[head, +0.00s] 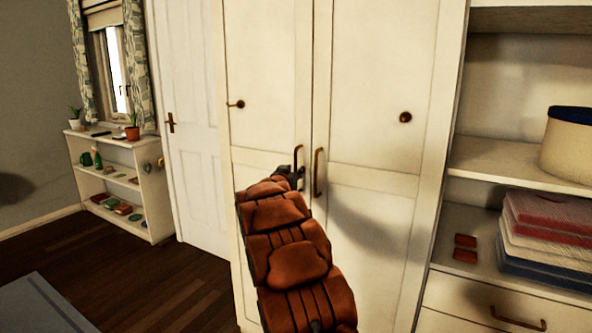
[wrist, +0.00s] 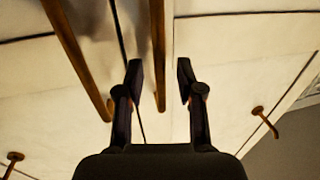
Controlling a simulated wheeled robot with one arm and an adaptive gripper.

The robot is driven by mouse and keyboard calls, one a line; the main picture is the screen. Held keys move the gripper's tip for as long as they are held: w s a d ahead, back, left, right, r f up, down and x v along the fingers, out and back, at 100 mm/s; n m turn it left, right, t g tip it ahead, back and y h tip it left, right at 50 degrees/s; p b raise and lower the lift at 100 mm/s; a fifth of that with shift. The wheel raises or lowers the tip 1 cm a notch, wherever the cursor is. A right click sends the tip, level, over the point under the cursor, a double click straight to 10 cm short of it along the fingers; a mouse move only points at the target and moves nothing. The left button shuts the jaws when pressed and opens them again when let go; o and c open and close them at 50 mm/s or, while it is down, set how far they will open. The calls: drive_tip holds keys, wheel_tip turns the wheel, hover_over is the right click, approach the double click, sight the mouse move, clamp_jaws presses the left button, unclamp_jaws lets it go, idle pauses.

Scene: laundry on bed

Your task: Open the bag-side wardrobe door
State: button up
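The cream wardrobe has two shut doors, a left door (head: 268,70) and a right door (head: 375,65). Each has a brass bar handle by the centre seam: the left handle (head: 299,155) and the right handle (head: 318,173). No bag shows in either view. My gripper (head: 288,172) is at the left handle, its tips small and partly hidden by my arm. In the wrist view, my gripper (wrist: 160,75) is open with two dark fingers apart. The left handle (wrist: 157,55) appears between them; contact is unclear. The right handle (wrist: 75,60) is outside the fingers.
A brass hook (head: 237,104) is on the left door and a round knob (head: 405,117) on the right. Open shelves (head: 480,230) with folded cloths stand right. A white room door (head: 190,120) and low shelf (head: 150,190) are left. A bed corner (head: 40,305) shows lower left.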

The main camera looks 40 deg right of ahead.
drive_tip(key=shift+x, duration=1.05)
drive_tip(key=shift+c, duration=0.4)
clamp_jaws()
